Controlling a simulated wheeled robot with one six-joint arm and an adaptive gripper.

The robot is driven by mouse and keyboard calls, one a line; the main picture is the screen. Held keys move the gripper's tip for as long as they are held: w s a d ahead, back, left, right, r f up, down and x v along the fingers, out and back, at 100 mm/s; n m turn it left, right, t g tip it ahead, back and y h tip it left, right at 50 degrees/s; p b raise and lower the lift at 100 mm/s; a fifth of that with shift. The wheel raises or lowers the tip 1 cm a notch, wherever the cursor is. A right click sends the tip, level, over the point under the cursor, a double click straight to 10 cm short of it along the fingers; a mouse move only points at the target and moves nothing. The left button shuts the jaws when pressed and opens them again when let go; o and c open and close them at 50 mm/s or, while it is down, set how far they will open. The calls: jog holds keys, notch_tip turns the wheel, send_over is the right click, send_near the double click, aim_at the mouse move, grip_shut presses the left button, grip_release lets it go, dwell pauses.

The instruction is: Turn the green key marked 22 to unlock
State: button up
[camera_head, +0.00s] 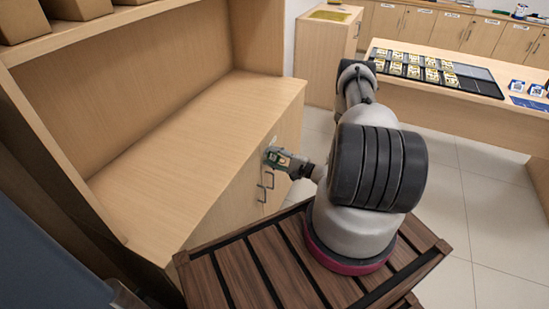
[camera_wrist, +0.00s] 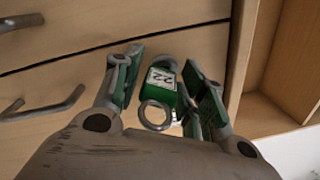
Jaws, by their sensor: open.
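The green key (camera_wrist: 163,76) has a white label reading 22 and a grey ring (camera_wrist: 155,115) at its near end. It sits at the wooden cabinet front in the wrist view. My gripper (camera_wrist: 170,85) is open, with one finger on each side of the key. Small gaps seem to show beside it; I cannot tell whether either finger touches it. In the head view my gripper (camera_head: 279,158) is at the cabinet door, near its top edge, and hides the key there.
An open wooden shelf (camera_wrist: 285,75) is at the right. A counter (camera_head: 450,100) with dark trays stands at the back right. Tiled floor is clear.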

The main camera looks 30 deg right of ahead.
jog(key=c, duration=0.6)
jog(key=shift+a, duration=0.1)
jog(key=shift+c, duration=0.5)
